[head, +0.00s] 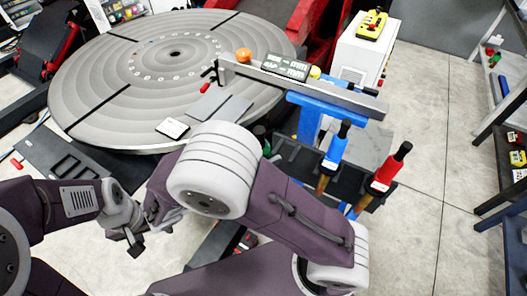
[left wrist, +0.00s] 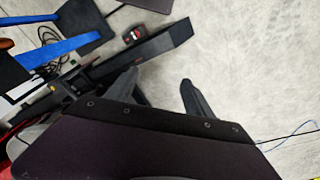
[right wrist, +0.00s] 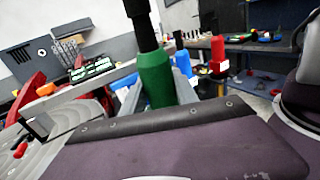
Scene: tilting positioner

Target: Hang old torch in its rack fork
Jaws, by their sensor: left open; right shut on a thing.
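A green torch with a black neck (right wrist: 155,78) stands upright between the fingers of my right gripper (right wrist: 160,98), which is shut on it. In the head view my right gripper is hidden behind my own arm, and only a bit of green shows beside it. The dark rack (head: 300,160) holds a blue torch (head: 336,148) and a red torch (head: 386,172). The red torch also shows in the right wrist view (right wrist: 218,56). The fork slots are too small to make out. My left gripper (head: 148,238) is open and empty, low at the left, away from the rack.
A large grey turntable (head: 100,105) fills the back left. A flat metal bar (head: 330,93) with a display box (head: 285,67) runs above a blue bracket (head: 310,118). A white cabinet (head: 362,50) stands behind. Shelves (head: 505,120) line the right, with clear floor before them.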

